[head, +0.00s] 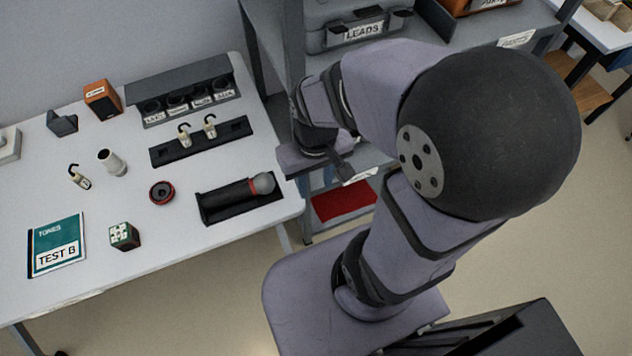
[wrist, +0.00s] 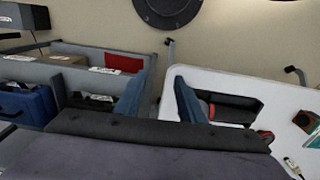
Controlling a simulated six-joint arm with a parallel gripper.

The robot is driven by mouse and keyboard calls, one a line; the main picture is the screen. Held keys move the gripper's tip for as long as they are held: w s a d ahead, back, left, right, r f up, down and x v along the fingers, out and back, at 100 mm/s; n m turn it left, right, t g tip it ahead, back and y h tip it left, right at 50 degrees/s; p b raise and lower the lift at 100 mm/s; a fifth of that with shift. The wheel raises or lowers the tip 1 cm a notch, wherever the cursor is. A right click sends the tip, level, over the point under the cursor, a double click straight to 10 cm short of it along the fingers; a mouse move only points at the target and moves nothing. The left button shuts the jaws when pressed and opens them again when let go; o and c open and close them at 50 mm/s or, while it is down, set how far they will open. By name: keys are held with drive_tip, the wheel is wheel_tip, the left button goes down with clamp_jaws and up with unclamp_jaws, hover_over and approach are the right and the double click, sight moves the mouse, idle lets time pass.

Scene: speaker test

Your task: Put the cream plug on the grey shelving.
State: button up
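A cream plug (head: 80,178) with a black hooked lead lies loose on the white table, left of a cream cylinder. Two similar cream plugs, one on the left (head: 184,138) and one on the right (head: 209,130), stand in a black rack (head: 160,154). In the wrist view a small cream thing (wrist: 292,166), probably the loose plug, shows at the lower right edge. The grey shelving (head: 297,45) stands right of the table; it also shows at left in the wrist view (wrist: 60,72). My gripper (wrist: 158,105) is open and empty, near the shelving in the head view.
On the white table (head: 140,215) are a microphone in a black tray (head: 205,208), a red-black round part (head: 161,193), a cube (head: 124,236), a teal book (head: 57,245) and a labelled grey holder (head: 180,88). A LEADS case (head: 340,35) occupies the shelving's top.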

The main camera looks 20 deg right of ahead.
drive_tip(key=shift+o, duration=0.5)
drive_tip(key=shift+s+d, duration=0.15)
drive_tip(key=shift+s, duration=0.3)
drive_tip(key=shift+w, duration=0.1)
